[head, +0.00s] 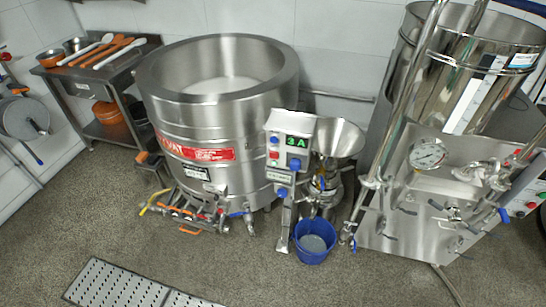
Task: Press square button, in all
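A grey control box (289,146) stands on a slanted metal post in the middle of the head view. It has a green lit display (297,143) reading "3 A". Below the display is a blue control (295,164), which looks roughly square, though it is too small to be sure. A red button (274,155) and other small controls sit to its left. My gripper is not in view.
A large steel vat (218,110) stands left of the box. A steel funnel (338,138) and a blue bucket (314,242) are close on its right. A steel machine with a gauge (428,154) stands farther right. The floor in front is mostly clear, with a metal grate (115,285).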

